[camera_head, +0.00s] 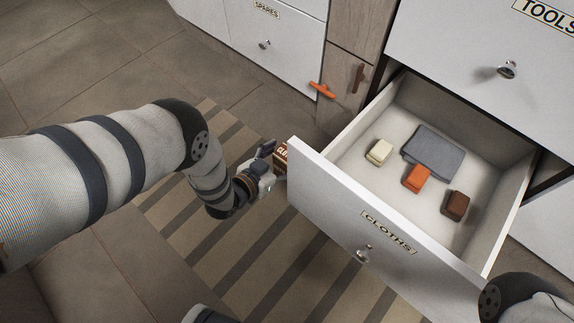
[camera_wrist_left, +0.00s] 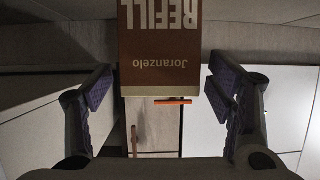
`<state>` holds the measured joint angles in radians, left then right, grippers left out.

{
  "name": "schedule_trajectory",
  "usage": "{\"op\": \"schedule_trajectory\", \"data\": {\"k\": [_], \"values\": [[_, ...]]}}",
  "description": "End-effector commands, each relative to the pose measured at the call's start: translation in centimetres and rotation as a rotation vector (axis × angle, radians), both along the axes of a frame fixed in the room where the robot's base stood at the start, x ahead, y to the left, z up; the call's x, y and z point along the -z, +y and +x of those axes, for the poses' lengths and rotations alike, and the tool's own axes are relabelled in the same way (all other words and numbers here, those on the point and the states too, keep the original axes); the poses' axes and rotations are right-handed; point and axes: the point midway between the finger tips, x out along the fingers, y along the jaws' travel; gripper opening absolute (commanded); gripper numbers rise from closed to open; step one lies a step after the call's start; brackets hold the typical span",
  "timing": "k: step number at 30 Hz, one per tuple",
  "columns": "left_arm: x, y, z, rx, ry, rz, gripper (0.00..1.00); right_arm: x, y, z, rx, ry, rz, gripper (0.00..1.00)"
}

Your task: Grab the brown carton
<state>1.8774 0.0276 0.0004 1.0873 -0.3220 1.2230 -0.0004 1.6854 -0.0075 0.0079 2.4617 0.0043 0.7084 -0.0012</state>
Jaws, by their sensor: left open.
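The brown carton (camera_head: 281,156) shows in the head view just left of the open drawer's front, with pale lettering on it. The drawer front and my gripper hide part of it. My left gripper (camera_head: 266,160) is open beside it, reaching in from the left. In the left wrist view the carton (camera_wrist_left: 160,70), printed "REFILL" and "Joranzelo" upside down, lies between the two open fingers (camera_wrist_left: 160,88) in the picture. What the carton rests on is hidden. My right gripper is out of view.
The open "CLOTHS" drawer (camera_head: 340,209) holds a grey cloth (camera_head: 434,148) and cream (camera_head: 379,152), orange (camera_head: 416,177) and dark brown (camera_head: 455,205) blocks. An orange handle (camera_head: 322,90) sticks out by the cabinets behind. A striped rug (camera_head: 240,250) covers the floor below my arm.

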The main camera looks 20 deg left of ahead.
Motion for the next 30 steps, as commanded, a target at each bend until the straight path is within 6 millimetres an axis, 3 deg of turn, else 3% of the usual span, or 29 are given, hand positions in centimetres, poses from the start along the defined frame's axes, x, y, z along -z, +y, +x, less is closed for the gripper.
{"op": "schedule_trajectory", "data": {"k": [2, 12, 19, 27, 30], "values": [[-0.1, 0.0, 0.0, 0.000, 0.000, 0.000, 0.75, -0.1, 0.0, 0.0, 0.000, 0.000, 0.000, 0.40], [-0.1, 0.0, 0.0, 0.000, -0.001, 0.000, 0.04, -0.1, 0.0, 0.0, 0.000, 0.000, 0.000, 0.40], [-0.6, 0.0, -0.1, 0.000, 0.000, 0.000, 0.04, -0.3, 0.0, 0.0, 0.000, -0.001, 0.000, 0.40], [-7.8, 0.0, 0.1, 0.000, -0.006, 0.000, 0.04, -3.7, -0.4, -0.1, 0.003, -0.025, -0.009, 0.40], [-9.5, 0.0, 0.0, -0.001, -0.005, 0.000, 0.04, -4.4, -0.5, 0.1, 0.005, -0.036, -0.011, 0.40]]}}
